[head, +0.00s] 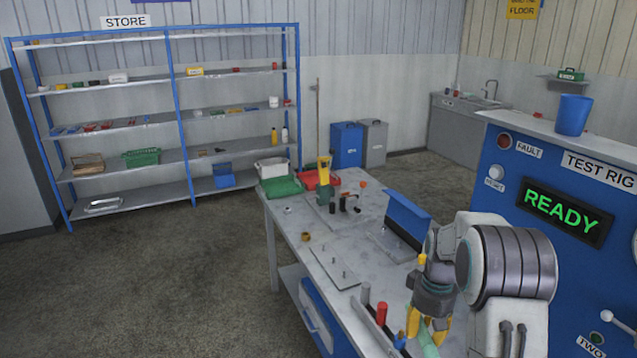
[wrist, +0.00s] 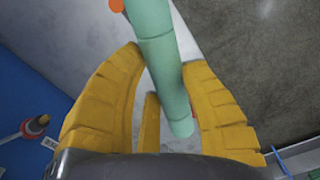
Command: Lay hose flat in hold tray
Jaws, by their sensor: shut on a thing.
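A pale green hose (wrist: 160,55) runs between the yellow fingers of my gripper (wrist: 167,64) in the wrist view. One end of it shows low between the fingers, and the other runs out of the top of the picture. In the head view my gripper (head: 427,326) points down over the near end of the workbench, shut on the hose (head: 428,344), which leaves the picture at the bottom. I see no label that marks a hold tray. A red tray (head: 318,184) and a green tray (head: 282,188) lie at the bench's far end.
The blue test rig (head: 520,170) reads READY at right. Open floor (head: 170,275) lies left of the bench.

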